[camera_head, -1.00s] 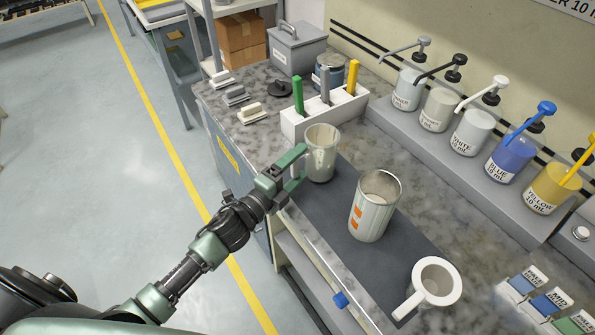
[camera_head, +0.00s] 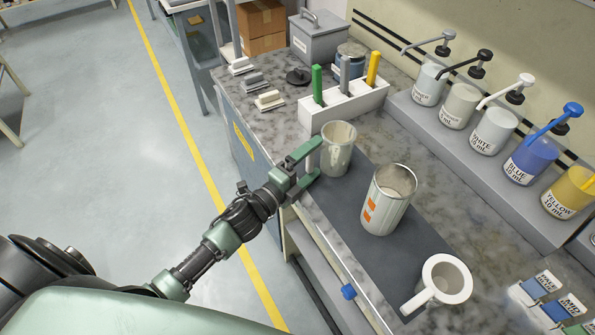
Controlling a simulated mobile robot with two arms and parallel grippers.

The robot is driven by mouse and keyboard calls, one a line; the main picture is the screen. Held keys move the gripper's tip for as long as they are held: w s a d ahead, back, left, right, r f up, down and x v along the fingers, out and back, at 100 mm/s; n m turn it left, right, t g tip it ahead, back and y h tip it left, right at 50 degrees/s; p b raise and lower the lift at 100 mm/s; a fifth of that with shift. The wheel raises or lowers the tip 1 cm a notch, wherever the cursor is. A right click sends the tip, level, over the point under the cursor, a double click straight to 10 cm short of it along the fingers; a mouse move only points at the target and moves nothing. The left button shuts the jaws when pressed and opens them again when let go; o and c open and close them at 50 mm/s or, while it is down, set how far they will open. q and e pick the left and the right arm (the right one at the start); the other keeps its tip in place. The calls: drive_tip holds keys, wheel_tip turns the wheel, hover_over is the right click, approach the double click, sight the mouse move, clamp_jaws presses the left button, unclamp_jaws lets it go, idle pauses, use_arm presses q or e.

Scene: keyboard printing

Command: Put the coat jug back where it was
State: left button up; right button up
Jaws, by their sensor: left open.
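A pale, translucent jug (camera_head: 339,150) with greyish smears stands upright at the far end of the dark mat (camera_head: 340,216). My left gripper (camera_head: 317,160) is open at its left side. The jug's thin handle shows between the two green fingers; I cannot tell whether they touch it. A light can (camera_head: 385,205) with orange marks stands mid-mat, and a white handled jug (camera_head: 446,280) stands at the near end. No readable label shows which of them is the coat jug. My right gripper is not in view.
A white holder (camera_head: 345,105) with green, grey and yellow handles stands behind the jug. Pump bottles (camera_head: 493,130) line a raised grey ledge at the right. Small labelled cards (camera_head: 540,285) lie at the lower right. The counter's front edge runs close by my left arm.

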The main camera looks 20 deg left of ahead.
use_arm(q)
drive_tip(key=b+v, duration=0.2)
drive_tip(key=v, duration=0.9)
drive_tip(key=shift+s+b, duration=0.3)
drive_tip(key=shift+a, duration=0.1)
drive_tip(key=s+a+f+n+g+y, duration=0.2)
drive_tip(key=s+f+n, duration=0.15)
drive_tip(key=f, duration=0.75)
drive_tip(key=s+a+f+n+g+y, duration=0.2)
drive_tip(key=f+n+g, duration=0.15)
drive_tip(key=f, duration=0.75)
drive_tip(key=s+a+f+n+g+y, duration=0.1)
drive_tip(key=s+a+f+n+y, duration=0.2)
drive_tip(key=f, duration=0.8)
drive_tip(key=s+d+f+n+g, duration=0.1)
drive_tip(key=s+f+n+g, duration=0.2)
drive_tip(key=s+f, duration=0.3)
drive_tip(key=s+d+f+n+g, duration=0.2)
drive_tip(key=s+f, duration=0.4)
drive_tip(key=s, duration=0.7)
drive_tip(key=s+d+f+n+g, duration=0.2)
drive_tip(key=s+f+n+g, duration=0.2)
drive_tip(key=s+f, duration=0.3)
drive_tip(key=s, duration=0.3)
drive_tip(key=shift+n, duration=0.4)
drive_tip(key=shift+w+f+g, duration=0.1)
drive_tip(key=shift+f+g, duration=0.05)
drive_tip(key=shift+g, duration=0.1)
